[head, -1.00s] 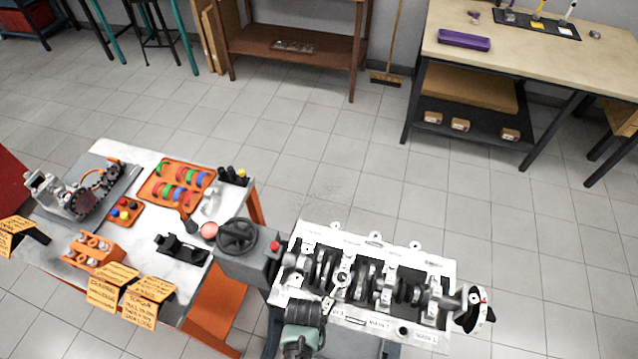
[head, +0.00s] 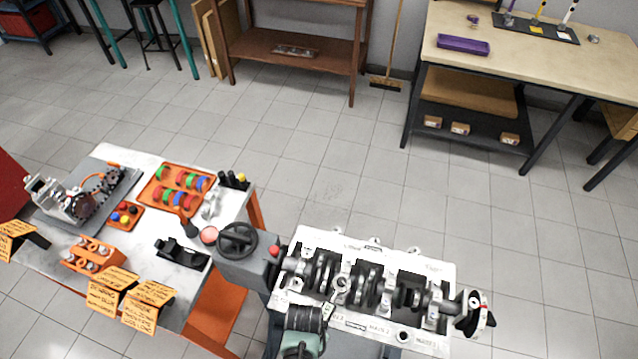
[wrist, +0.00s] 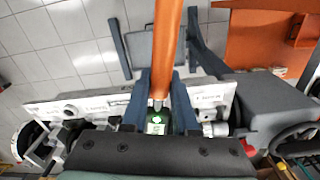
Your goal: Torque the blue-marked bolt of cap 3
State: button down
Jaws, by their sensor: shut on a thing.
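My gripper (wrist: 162,105) is shut on a wrench-like tool (wrist: 168,45) with an orange handle and a green marked part between the fingers. In the head view my gripper end (head: 303,320) is at the front edge of the white engine block (head: 420,266). A silver ring-shaped head (head: 342,285), apparently the tool's, shows over the crankshaft (head: 368,285) near the middle of the block. I cannot tell whether it sits on a bolt. Cap 3 and the blue mark cannot be made out; the arm and tool cover part of that area.
A grey stand with a black handwheel (head: 237,240) adjoins the block on the left. The left work table (head: 150,160) holds an orange tray (head: 152,205) of coloured shells, an orange holder (head: 92,256) and folded orange cards. Floor behind the block is clear.

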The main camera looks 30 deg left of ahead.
jog(key=shift+r+p, duration=0.55)
dwell(1.4)
jog(key=shift+r, duration=0.8)
dwell(1.8)
jog(key=shift+r, duration=1.45)
